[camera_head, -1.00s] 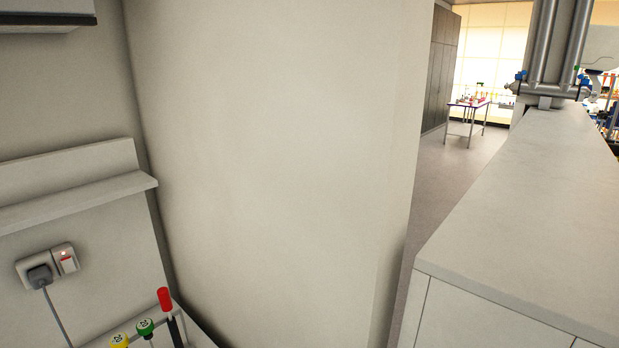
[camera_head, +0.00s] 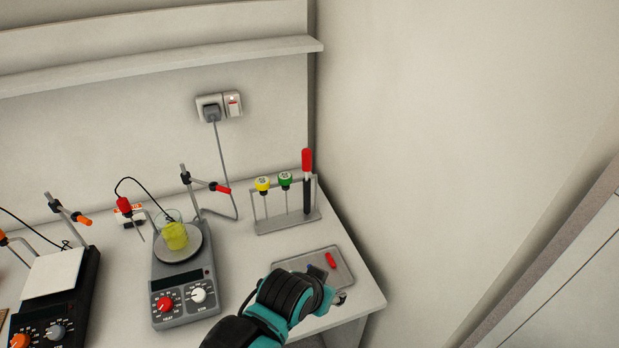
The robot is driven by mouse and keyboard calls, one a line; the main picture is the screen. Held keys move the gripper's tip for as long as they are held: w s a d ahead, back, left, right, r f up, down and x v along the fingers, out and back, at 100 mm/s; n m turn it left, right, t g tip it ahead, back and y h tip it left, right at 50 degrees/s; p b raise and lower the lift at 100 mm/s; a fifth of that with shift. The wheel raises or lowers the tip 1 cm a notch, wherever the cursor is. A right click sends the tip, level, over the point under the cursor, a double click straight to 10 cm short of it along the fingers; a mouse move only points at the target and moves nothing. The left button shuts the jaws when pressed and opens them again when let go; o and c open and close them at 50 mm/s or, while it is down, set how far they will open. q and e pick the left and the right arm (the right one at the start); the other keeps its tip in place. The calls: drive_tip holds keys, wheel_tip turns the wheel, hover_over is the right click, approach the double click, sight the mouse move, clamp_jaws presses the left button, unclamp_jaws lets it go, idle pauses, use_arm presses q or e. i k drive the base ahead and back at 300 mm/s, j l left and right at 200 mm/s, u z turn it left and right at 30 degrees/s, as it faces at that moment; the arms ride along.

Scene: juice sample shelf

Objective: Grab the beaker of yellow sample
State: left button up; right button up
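The beaker of yellow sample (camera_head: 174,236) stands upright on the round plate of a grey hotplate stirrer (camera_head: 183,284), left of the middle of the head view. It is clear glass with yellow liquid in its lower part. A thin stand with a red-tipped clamp (camera_head: 206,185) rises just behind it, and a black cable loops above it. One of my arms reaches in from the bottom, right of the stirrer and over a grey tray; its fingers are hardly visible, so I cannot tell whether they are open. No gripper is clearly touching the beaker. My other gripper is out of view.
A rack (camera_head: 287,219) with yellow-capped, green-capped and red-handled tools stands right of the stirrer. The grey tray (camera_head: 343,264) holds a red item (camera_head: 330,261). A second stirrer (camera_head: 58,291) is at left. A wall shelf (camera_head: 160,57) runs above the bench.

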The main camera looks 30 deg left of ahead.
sight(169, 223)
drive_tip(key=u, duration=2.15)
